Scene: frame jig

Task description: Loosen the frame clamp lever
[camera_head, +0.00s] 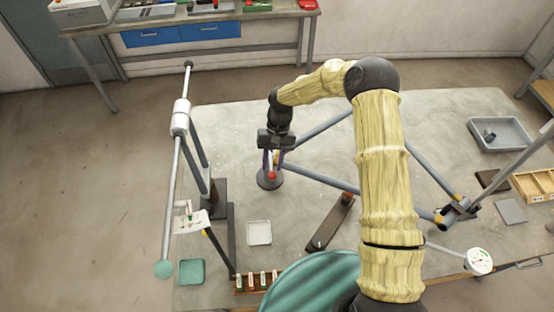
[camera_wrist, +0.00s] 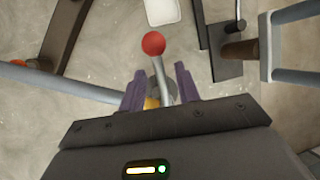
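The clamp lever is a light metal rod (camera_wrist: 161,75) with a red ball knob (camera_wrist: 153,43). In the head view the red knob (camera_head: 271,175) shows just below my gripper (camera_head: 273,157), over a dark round base (camera_head: 268,182). In the wrist view my gripper (camera_wrist: 159,88) has its two purple fingers apart, with the rod showing between them and gaps on both sides. The knob shows beyond the fingertips. A yellow part of the clamp (camera_wrist: 151,103) is partly hidden behind the gripper. The grey-blue frame tube (camera_head: 322,179) runs from the clamp toward the right.
A tall stand with a long rod and white cylinder (camera_head: 181,117) rises left of the gripper. A small white tray (camera_head: 259,233), a dark bar (camera_head: 331,222) and a green round surface (camera_head: 312,285) are nearer. A grey bin (camera_head: 500,134) sits at the right. My arm hides part of the frame.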

